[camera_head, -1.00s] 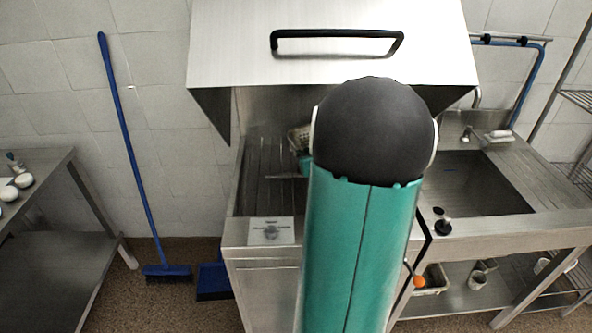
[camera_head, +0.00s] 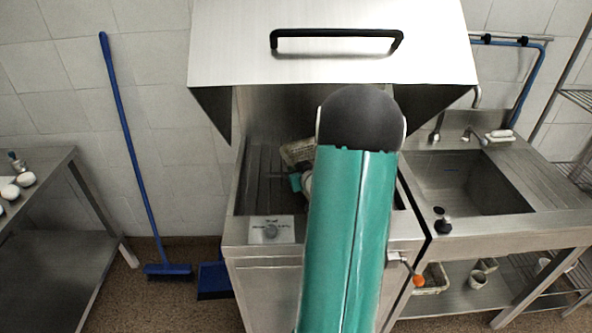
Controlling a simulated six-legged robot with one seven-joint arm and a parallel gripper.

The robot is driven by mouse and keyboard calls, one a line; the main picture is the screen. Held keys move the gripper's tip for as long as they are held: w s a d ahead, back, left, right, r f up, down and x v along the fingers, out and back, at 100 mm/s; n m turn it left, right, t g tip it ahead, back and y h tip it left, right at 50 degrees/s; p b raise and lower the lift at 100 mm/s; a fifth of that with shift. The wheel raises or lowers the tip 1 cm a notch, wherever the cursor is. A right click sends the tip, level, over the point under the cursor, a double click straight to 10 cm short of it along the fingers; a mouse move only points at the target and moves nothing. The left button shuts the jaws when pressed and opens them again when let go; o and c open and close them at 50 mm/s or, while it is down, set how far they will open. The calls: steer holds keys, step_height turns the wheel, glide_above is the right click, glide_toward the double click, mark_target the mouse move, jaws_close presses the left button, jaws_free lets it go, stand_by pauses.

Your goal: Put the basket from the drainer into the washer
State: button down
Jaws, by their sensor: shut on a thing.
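The washer (camera_head: 262,262) stands in the middle with its steel hood (camera_head: 335,62) raised by a black handle. A pale perforated basket (camera_head: 297,152) shows in part inside the washer opening, towards the back, above the ribbed floor. My arm covers its right side. My gripper (camera_head: 294,181) is a small teal shape just below the basket, over the washer; it is shut on the basket, though its fingers are mostly hidden. I cannot tell whether the basket touches the washer floor.
A steel sink (camera_head: 470,185) with taps is right of the washer. A blue broom (camera_head: 130,150) leans on the wall at left, beside a blue dustpan (camera_head: 213,281). A steel table (camera_head: 60,195) is far left. The washer's left floor is clear.

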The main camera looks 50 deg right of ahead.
steer(key=c, duration=1.5)
jaws_free()
steer(key=shift+f, duration=0.1)
steer(key=shift+o, duration=0.2)
steer(key=shift+s+a+r, duration=0.1)
steer(key=shift+s+r, duration=0.1)
steer(key=shift+r, duration=0.05)
steer(key=v, duration=1.2)
steer(key=w+a+r+n+g, duration=0.1)
steer(key=w+a+r+g, duration=0.15)
steer(key=a+r, duration=0.45)
steer(key=w+a+r+n+g, duration=0.1)
steer(key=w+a+r, duration=0.25)
steer(key=a, duration=0.85)
steer(key=s+a+r+n+g+y, duration=0.1)
steer(key=s+a+y, duration=0.2)
steer(key=a, duration=0.8)
steer(key=s+a+r+n+g+y, duration=0.1)
steer(key=s+a+n+g+y, duration=0.1)
steer(key=s+a, duration=0.5)
steer(key=a+y, duration=0.1)
steer(key=a, duration=0.3)
steer(key=shift+s+r, duration=0.15)
steer(key=shift+s, duration=0.1)
